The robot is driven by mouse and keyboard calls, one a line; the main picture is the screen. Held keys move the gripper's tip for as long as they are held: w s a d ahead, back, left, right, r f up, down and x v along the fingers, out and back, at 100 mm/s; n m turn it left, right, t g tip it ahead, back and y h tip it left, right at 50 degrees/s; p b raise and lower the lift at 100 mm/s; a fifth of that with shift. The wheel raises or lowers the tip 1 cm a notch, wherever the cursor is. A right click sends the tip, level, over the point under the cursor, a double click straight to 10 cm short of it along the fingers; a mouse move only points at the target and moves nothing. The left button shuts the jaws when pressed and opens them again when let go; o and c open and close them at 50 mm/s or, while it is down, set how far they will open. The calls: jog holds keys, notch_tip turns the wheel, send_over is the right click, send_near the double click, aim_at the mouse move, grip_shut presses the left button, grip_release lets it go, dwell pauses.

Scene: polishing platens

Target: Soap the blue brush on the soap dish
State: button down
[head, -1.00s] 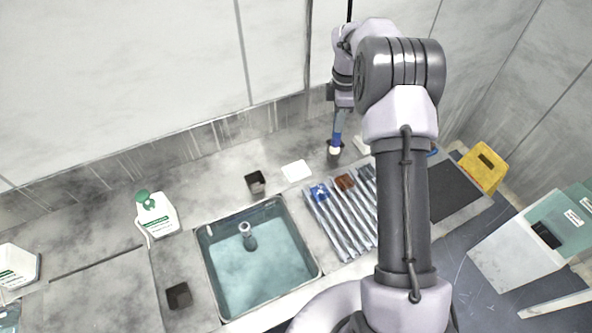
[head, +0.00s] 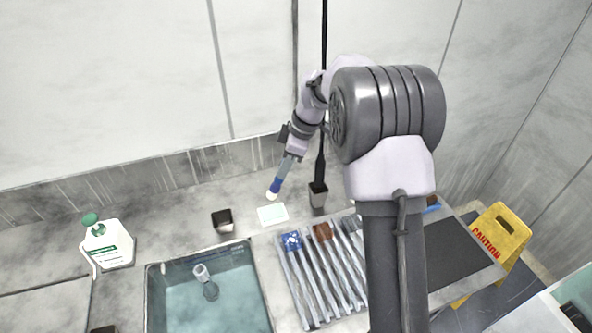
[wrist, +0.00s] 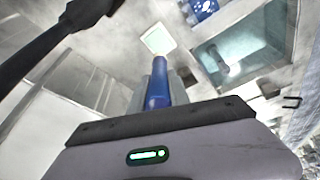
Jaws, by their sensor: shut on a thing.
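The blue brush (head: 277,184) has a blue body and a pale round tip. My gripper (head: 284,168) is shut on it and holds it tilted, tip down and to the left. In the head view the tip is just above and behind the soap dish (head: 272,214), a flat pale square on the counter. I cannot tell whether they touch, but they look apart. In the wrist view the brush (wrist: 158,86) points toward the soap dish (wrist: 158,39), and its tip overlaps the dish's near side. The gripper's fingers are partly hidden behind the brush there.
A dark cup (head: 222,221) stands left of the dish, and a dark holder (head: 318,196) with a tall black rod stands right. In front are a sink (head: 160,300) and a row of blue- and brown-ended tools (head: 305,270). A white bottle (head: 107,247) stands left.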

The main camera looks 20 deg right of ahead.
jog(key=shift+a+f, duration=0.1)
jog(key=shift+f, duration=0.05)
jog(key=shift+f+b, duration=0.3)
notch_tip(320, 180, down, 5)
jog(key=b, duration=0.3)
jog(key=shift+a+b, duration=0.1)
jog(key=shift+b, duration=0.25)
jog(key=shift+f+b, duration=0.45)
jog(key=shift+f, duration=0.1)
dwell(1.1)
notch_tip(320, 180, up, 7)
jog(key=p, duration=0.5)
jog(key=shift+r+p, duration=0.1)
jog(key=shift+p, duration=0.2)
